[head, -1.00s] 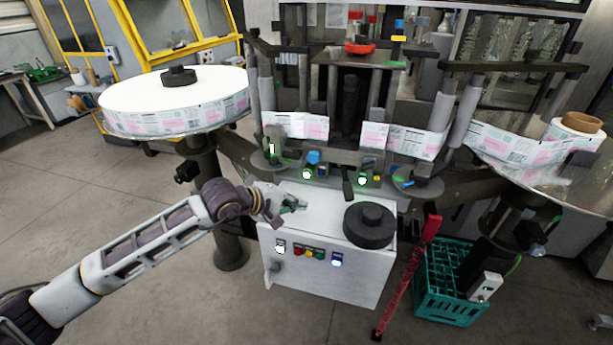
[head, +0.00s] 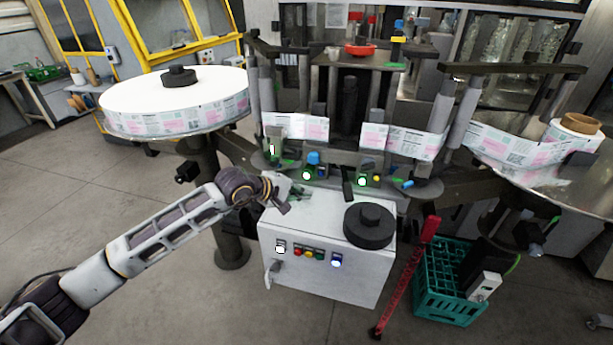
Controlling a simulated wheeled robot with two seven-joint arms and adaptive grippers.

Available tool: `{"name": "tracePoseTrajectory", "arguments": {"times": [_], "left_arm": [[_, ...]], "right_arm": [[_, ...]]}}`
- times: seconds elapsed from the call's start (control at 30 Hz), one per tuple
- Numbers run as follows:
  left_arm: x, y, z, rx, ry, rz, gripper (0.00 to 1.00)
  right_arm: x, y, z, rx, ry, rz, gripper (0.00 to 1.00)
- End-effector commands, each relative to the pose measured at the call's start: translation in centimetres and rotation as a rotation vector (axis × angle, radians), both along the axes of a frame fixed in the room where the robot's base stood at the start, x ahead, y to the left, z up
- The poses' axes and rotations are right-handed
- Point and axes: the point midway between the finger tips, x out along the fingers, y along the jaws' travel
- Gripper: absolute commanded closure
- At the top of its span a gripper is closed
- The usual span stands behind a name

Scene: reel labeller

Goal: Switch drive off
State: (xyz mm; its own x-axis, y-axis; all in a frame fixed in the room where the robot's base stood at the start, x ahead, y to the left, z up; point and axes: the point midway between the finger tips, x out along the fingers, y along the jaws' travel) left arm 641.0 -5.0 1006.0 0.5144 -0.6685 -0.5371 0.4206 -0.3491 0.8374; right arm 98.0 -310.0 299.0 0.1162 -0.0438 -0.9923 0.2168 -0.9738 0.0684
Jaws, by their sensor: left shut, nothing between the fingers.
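The labeller's white control cabinet (head: 318,269) stands in the middle of the head view. Its front panel carries a white switch (head: 280,248), small red, yellow and green buttons (head: 308,253) and a lit blue button (head: 337,263). A grey handle (head: 272,270) sits at the panel's lower left. Which control belongs to the drive cannot be told. My left gripper (head: 300,194) is shut and empty, over the back left part of the cabinet top, near the green-lit controls (head: 307,175). A second lit control (head: 362,181) is further right. My right gripper is not in view.
A black round knob (head: 368,225) stands on the cabinet top. A large label reel (head: 175,103) is at the left, another (head: 540,150) at the right. A red bar (head: 405,280) leans beside a teal crate (head: 450,290). Floor in front is clear.

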Motion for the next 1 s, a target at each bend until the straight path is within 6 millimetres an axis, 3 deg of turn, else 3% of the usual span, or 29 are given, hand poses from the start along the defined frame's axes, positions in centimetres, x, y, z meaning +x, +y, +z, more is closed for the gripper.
{"name": "tracePoseTrajectory", "arguments": {"times": [0.5, 1.0], "left_arm": [[3.3, -1.0, -0.1, 0.001, -0.002, 0.001, 1.00], [3.6, -1.1, 0.0, 0.000, -0.001, 0.001, 1.00]], "right_arm": [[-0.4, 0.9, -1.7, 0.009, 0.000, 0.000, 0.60], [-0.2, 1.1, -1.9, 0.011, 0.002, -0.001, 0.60]]}}
